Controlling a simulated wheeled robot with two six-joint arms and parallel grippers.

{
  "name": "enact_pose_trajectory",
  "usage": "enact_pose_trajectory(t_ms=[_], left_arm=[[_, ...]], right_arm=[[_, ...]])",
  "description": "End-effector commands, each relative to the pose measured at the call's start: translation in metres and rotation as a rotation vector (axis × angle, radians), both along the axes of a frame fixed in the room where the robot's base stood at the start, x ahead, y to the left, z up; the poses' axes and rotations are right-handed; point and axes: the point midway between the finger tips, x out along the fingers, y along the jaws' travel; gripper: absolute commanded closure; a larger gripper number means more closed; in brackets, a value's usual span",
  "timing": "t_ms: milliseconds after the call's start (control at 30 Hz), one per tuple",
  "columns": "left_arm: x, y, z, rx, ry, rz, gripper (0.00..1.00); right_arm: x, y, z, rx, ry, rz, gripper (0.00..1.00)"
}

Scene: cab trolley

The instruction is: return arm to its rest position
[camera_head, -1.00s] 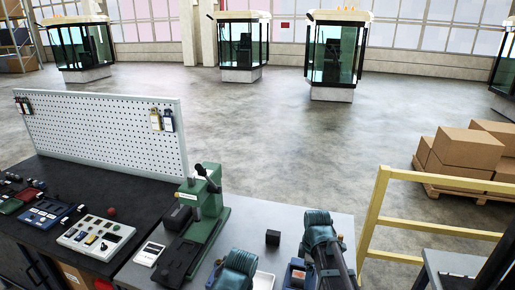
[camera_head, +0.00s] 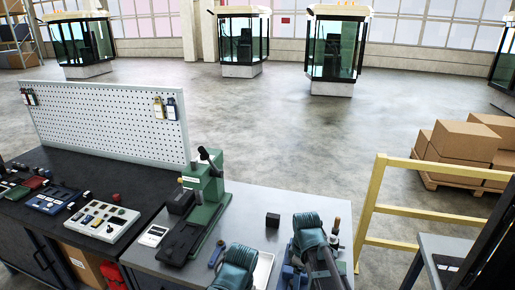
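Two teal-sleeved arm links of mine show at the bottom of the head view, low over the grey bench top (camera_head: 262,204). One is at the bottom centre, the other a little to its right with a dark link running down out of the picture. I see no fingertips of either gripper, so neither gripper's state shows. A pale tray (camera_head: 264,268) lies partly hidden between the two links.
A green press (camera_head: 206,195), a small black block (camera_head: 272,220) and a blue-handled tool (camera_head: 217,253) are on the bench. A white pegboard (camera_head: 105,118) stands behind. A yellow rail (camera_head: 368,210) and stacked cartons (camera_head: 465,141) are right. Open floor lies beyond.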

Motion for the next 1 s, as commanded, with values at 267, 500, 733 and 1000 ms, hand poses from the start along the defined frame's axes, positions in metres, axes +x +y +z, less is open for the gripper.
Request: enact_pose_trajectory(t_ms=[267, 500, 733, 1000], left_arm=[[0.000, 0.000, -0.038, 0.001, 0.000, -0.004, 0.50], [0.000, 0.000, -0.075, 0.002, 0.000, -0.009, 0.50], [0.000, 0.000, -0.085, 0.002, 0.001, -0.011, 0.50], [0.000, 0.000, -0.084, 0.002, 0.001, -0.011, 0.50]], right_arm=[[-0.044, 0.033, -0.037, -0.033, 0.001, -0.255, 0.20], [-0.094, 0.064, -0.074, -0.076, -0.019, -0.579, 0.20], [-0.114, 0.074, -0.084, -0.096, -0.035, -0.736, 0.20], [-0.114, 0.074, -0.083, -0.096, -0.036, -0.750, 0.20]])
